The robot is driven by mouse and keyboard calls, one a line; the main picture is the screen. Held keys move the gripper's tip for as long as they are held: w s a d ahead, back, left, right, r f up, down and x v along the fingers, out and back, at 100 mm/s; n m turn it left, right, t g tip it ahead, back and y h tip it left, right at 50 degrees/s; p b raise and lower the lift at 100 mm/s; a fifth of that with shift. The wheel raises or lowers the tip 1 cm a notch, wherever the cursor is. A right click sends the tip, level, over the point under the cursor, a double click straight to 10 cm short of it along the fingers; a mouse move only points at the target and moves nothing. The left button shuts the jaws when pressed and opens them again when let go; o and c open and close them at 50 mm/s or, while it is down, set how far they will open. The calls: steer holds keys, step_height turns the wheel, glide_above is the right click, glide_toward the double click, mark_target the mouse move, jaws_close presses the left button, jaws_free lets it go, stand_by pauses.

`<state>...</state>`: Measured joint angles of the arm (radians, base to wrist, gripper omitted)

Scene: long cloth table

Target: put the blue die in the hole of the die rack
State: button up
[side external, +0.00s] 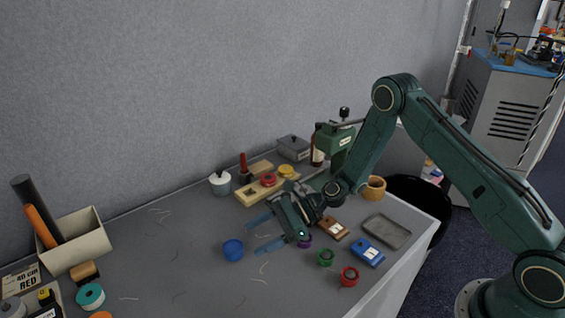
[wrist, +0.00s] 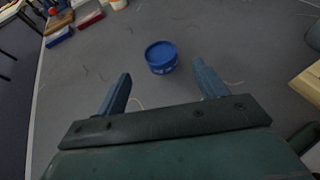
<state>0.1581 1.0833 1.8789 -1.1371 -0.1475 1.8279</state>
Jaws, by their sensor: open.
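The blue die (side external: 233,249) is a short round block standing on the grey table cloth. In the wrist view, the blue die (wrist: 160,57) stands just beyond the fingertips, roughly centred between them. My gripper (side external: 262,235) is open and empty, with its two blue fingers spread and pointing towards the die. In the wrist view, the fingers of my gripper (wrist: 162,72) reach up either side, short of the die. The die rack (side external: 247,196) is a pale wooden block behind the gripper, with a red and a yellow die on it. Its hole is too small to make out clearly.
Purple, green (side external: 325,257) and red (side external: 349,276) round pieces lie right of the gripper. A blue box (side external: 367,253) and a grey tray (side external: 387,231) lie further right. A teal ring (side external: 90,297) and a beige bin (side external: 80,245) are at left. Cloth left of the die is mostly clear.

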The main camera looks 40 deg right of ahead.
mark_target(233, 247)
steer(key=shift+x, duration=3.5)
steer(key=shift+r, duration=0.1)
steer(key=c, duration=1.4)
steer(key=shift+o, duration=0.2)
steer(key=shift+r, duration=0.1)
step_height(233, 247, up, 20)
